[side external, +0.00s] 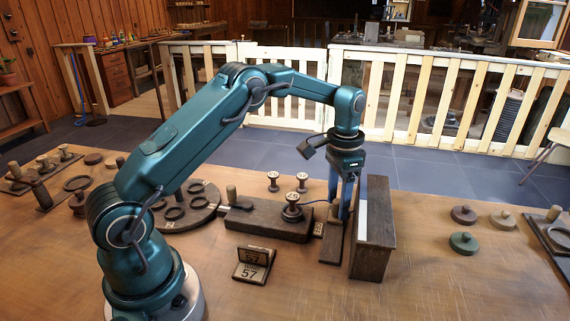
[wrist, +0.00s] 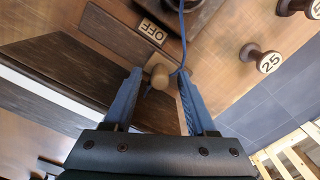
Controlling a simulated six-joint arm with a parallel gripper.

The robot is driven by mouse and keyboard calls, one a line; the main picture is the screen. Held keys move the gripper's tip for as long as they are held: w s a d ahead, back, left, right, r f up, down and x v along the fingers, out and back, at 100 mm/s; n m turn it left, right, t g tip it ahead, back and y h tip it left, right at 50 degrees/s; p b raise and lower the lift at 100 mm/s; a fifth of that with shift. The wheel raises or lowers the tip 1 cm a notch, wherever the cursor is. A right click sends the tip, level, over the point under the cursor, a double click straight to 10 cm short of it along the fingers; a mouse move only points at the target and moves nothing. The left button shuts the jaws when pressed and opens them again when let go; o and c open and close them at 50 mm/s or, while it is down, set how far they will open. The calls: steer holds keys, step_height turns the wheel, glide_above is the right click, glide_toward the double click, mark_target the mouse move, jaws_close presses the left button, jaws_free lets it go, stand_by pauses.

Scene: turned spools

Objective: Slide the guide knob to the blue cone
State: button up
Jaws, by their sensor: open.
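The guide knob, a pale round wooden knob (wrist: 158,76), stands between my two blue fingers in the wrist view, close to the fingertips. I cannot make out a blue cone in either view.
A dark upright board (side external: 374,262) with a white face stands close beside my fingers. A spool base (side external: 268,224) with a blue cord and an OFF tag (wrist: 152,31) lies near. A number stand (side external: 253,265) sits in front. Discs (side external: 464,243) lie right.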

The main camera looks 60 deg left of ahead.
mark_target(338, 200)
steer(key=shift+r, duration=2.9)
jaws_close()
steer(key=shift+r, duration=2)
